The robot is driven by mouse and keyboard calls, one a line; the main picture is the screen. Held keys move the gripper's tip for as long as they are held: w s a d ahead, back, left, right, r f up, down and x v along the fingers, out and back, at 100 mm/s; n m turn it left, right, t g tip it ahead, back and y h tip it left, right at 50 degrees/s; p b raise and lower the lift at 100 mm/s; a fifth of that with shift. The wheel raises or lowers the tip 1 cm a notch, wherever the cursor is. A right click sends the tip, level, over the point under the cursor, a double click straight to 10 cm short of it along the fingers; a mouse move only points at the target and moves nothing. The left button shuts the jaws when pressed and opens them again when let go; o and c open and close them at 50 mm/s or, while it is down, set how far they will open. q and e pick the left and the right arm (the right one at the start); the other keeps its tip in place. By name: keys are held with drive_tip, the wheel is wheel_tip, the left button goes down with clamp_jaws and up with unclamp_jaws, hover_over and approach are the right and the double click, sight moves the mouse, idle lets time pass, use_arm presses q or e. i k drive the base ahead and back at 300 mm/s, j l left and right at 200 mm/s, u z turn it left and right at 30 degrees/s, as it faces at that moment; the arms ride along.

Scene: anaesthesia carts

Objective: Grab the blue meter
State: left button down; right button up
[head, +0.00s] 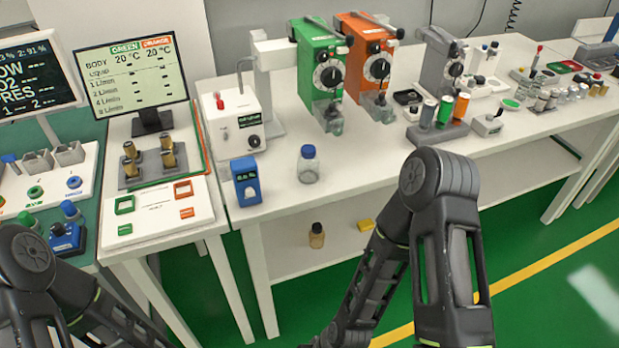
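The blue meter (245,187) is a small upright blue box with a dark display near its top. It stands near the front left corner of the white table (272,207), in front of a white box with a red knob and left of a blue-capped glass bottle. Nothing touches it. Only links of my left arm show at the lower left, and links of my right arm show at the lower middle, in front of the table. Neither gripper is in the head view.
The blue-capped bottle (308,165) stands right of the meter. The white box (234,121) stands behind it. Green (320,62) and orange (371,62) vaporizers stand at the back. A side table with a monitor (131,75) adjoins at left. The table front right of the bottle is clear.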

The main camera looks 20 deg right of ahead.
sight(245, 174)
drive_tip(key=l+u, duration=0.15)
drive_tip(key=l, duration=2.1)
drive_tip(key=i, duration=0.05)
